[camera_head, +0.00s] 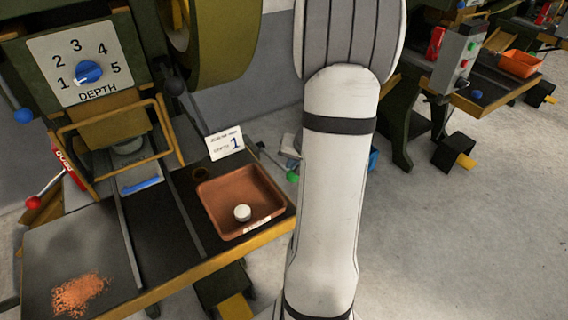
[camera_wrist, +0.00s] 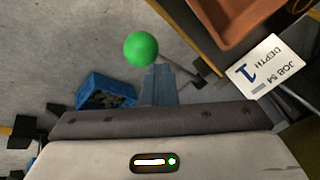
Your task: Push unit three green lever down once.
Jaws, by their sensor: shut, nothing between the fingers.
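The green lever knob (camera_head: 292,177) is at the end of a thin dark rod on the right side of the near press table, beside my arm. In the wrist view the green knob (camera_wrist: 141,49) is large and close, just beyond and slightly left of my gripper's fingertips (camera_wrist: 158,72). The fingers are shut with nothing between them. They appear apart from the knob, though depth is hard to judge. In the head view my arm hides most of the gripper. No unit number is readable.
A copper tray (camera_head: 207,222) with a white round piece stands on the table. A job card (camera_head: 225,143) reads depth 1. The blue depth dial (camera_head: 88,72) and a red-knobbed lever (camera_head: 34,202) are left. A blue crate (camera_wrist: 106,92) is on the floor.

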